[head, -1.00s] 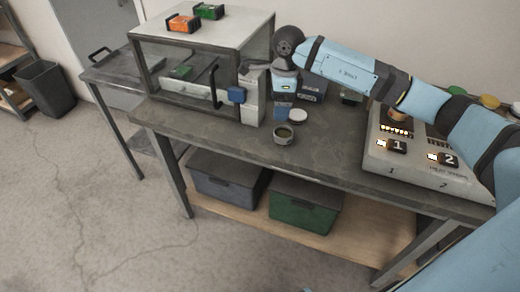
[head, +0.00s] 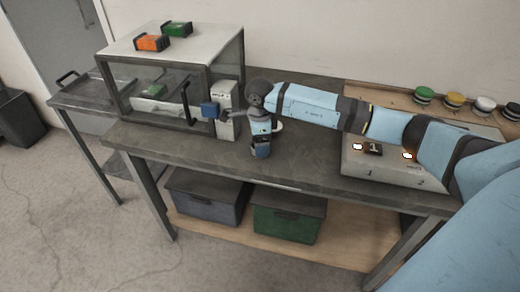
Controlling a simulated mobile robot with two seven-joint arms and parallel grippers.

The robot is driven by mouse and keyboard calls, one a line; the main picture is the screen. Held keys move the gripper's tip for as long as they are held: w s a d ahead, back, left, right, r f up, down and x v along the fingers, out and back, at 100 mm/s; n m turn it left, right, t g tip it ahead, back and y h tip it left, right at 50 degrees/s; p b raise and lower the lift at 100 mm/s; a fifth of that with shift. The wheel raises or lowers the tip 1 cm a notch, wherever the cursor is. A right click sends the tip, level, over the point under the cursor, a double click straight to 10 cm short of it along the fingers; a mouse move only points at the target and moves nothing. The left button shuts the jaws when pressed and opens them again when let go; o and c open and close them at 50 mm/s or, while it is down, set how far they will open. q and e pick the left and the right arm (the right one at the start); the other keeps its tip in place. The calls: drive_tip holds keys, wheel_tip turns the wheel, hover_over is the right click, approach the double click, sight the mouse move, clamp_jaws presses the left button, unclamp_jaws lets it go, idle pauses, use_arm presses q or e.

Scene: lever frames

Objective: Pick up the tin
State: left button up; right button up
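My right gripper (head: 261,150) comes in from the right and points straight down at the table top, near its front edge. It is over the place where the small round open tin stood. The tin is hidden behind or between the gripper's parts, and I cannot tell whether the fingers touch it. Whether the fingers are open or shut does not show clearly. A white round lid (head: 278,126) lies just behind the gripper, partly covered by it. My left gripper is not in view.
A glass-fronted box (head: 160,88) with a black handle stands at left on the table (head: 310,165), with orange (head: 152,43) and green (head: 177,29) blocks on top. A numbered console (head: 375,172) stands at right. Coloured round pieces (head: 454,100) line the back right. Bins sit below.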

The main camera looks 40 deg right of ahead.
wheel_tip(320, 180, down, 3)
drive_tip(key=shift+d+r, duration=0.1)
drive_tip(key=shift+r, duration=0.1)
drive_tip(key=c, duration=1.1)
drive_tip(key=shift+o, duration=0.2)
drive_tip(key=shift+r, duration=0.1)
